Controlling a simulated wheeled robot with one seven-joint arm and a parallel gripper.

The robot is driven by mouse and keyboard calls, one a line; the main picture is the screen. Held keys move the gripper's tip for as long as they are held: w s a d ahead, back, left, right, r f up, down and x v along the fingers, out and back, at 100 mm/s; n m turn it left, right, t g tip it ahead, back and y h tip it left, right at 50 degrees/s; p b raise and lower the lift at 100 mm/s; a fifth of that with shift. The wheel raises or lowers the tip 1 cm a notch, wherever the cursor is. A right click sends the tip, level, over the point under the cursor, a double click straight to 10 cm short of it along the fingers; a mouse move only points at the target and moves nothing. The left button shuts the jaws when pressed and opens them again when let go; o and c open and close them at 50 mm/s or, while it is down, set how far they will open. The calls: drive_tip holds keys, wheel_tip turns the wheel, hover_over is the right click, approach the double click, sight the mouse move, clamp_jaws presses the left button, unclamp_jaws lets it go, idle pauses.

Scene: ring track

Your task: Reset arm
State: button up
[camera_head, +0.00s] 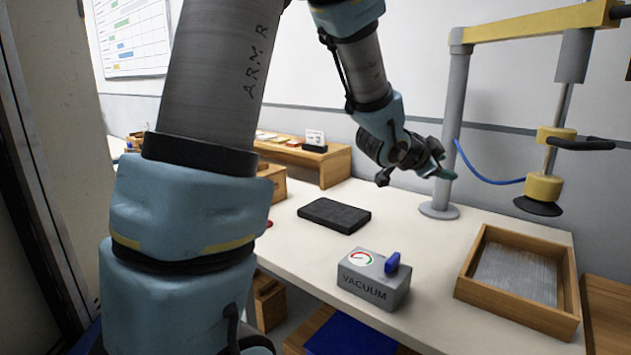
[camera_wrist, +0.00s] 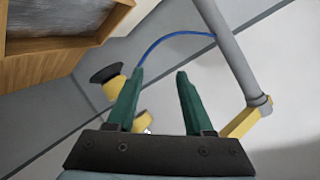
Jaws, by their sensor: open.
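My gripper (camera_head: 415,178) hangs above the white workbench, in front of and just left of the grey post of a lifting stand. In the wrist view its two green fingers (camera_wrist: 160,88) are apart with nothing between them. My arm bends down to it from the top of the head view and hides part of the bench at the left.
A grey vacuum box (camera_head: 372,282) with a blue lever stands near the bench's front. A dark pad (camera_head: 335,214) lies behind it. A wooden tray (camera_head: 510,309) holds grey sheets at the right. The stand (camera_head: 455,120) carries a suction cup (camera_head: 538,206) and blue hose.

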drive_tip(key=a+f+n+g+y, duration=0.1)
drive_tip(key=a+f+n+y, duration=0.35)
drive_tip(key=a, duration=0.75)
drive_tip(key=a+f+n+y, duration=0.4)
drive_tip(key=a+f+n, duration=0.15)
drive_tip(key=a, duration=0.55)
drive_tip(key=s+a+f+n+g+y, duration=0.1)
drive_tip(key=s+a+f+n+g, duration=0.1)
drive_tip(key=s+a, duration=0.4)
drive_tip(key=s+a+f+n+g+y, duration=0.1)
drive_tip(key=s+a+f+n+g, duration=0.1)
drive_tip(key=s+a+n, duration=0.3)
drive_tip(key=s+a+g, duration=0.1)
drive_tip(key=s, duration=0.1)
drive_tip(key=shift+s+f+g, duration=0.15)
drive_tip(key=shift+s+g, duration=0.15)
drive_tip(key=shift+g, duration=0.1)
